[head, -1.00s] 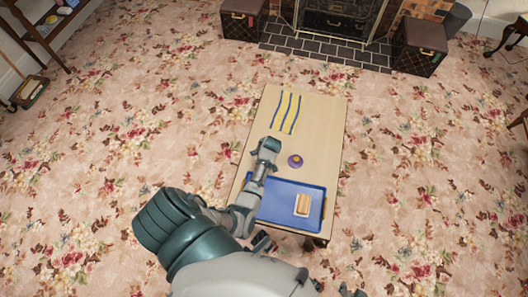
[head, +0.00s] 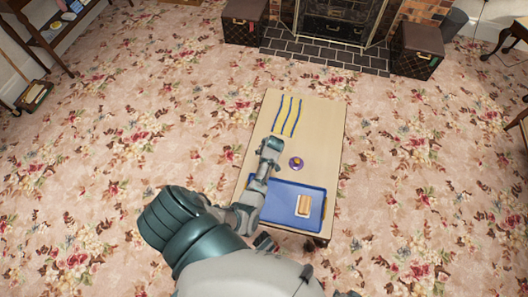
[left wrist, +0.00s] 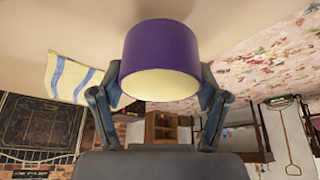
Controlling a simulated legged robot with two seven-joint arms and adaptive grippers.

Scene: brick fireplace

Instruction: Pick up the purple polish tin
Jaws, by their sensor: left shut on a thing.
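The purple polish tin (head: 297,163) is on the wooden table in the head view, with an orange-brown patch on its top. My left gripper (head: 277,151) is at its upper left. In the left wrist view the tin (left wrist: 160,45) fills the space between the fingers of my left gripper (left wrist: 160,82), with its pale end facing the camera. The fingers are shut on its sides, and the tips are partly hidden behind it. Whether the tin is clear of the tabletop cannot be told. My right gripper is not in view.
A blue tray (head: 275,208) holding a wooden brush (head: 303,205) lies on the near part of the table (head: 322,125). A blue-and-yellow striped cloth (head: 287,115) lies at the far left. The table's right strip is clear. Floral carpet surrounds it.

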